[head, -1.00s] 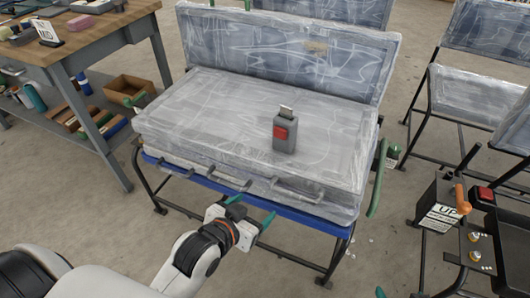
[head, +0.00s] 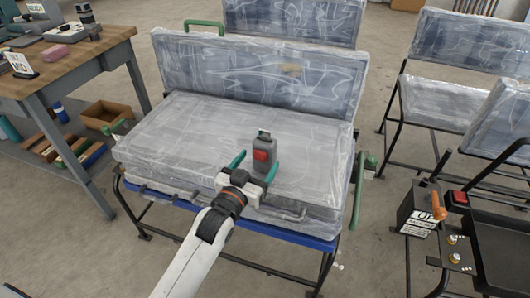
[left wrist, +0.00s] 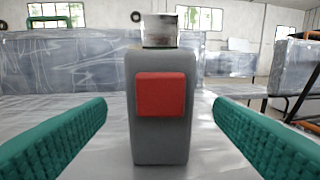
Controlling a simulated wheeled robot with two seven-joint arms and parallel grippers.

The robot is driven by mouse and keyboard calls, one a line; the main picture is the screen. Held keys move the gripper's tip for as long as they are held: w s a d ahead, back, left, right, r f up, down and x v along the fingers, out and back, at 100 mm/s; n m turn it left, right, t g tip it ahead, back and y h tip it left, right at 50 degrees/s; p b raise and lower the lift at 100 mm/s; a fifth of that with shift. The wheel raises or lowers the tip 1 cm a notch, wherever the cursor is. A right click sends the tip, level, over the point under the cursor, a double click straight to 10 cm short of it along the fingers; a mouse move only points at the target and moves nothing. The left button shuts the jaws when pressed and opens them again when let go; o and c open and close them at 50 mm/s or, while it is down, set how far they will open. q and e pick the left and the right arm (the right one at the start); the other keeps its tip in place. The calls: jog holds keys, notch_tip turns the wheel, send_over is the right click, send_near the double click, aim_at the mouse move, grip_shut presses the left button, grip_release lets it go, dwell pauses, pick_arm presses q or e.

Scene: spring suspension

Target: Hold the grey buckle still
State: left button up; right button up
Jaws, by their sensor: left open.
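The grey buckle (head: 265,155) stands upright on the plastic-wrapped seat cushion (head: 180,130). It has a red button on its front and a metal tongue at its top. In the left wrist view the buckle (left wrist: 160,110) is centred between and beyond the green fingertips, with a gap on each side. My left gripper (head: 256,172) is open, with its fingers pointing at the buckle from the front. It also shows in the left wrist view (left wrist: 160,140), touching nothing that I can see. My right gripper is not in view.
A wrapped backrest (head: 260,75) rises behind the cushion. A workbench (head: 90,60) stands at the left. A control box with an orange lever (head: 438,207) and a dark tray (head: 500,240) are at the right. The cushion around the buckle is clear.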

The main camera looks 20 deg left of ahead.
aim_at(268, 149)
pick_arm(q)
jog(key=w, duration=0.4)
jog(key=w+d+b, duration=0.1)
jog(key=w, duration=0.1)
jog(key=shift+w, duration=0.25)
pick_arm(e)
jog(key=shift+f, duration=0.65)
pick_arm(q)
jog(key=c, duration=1.2)
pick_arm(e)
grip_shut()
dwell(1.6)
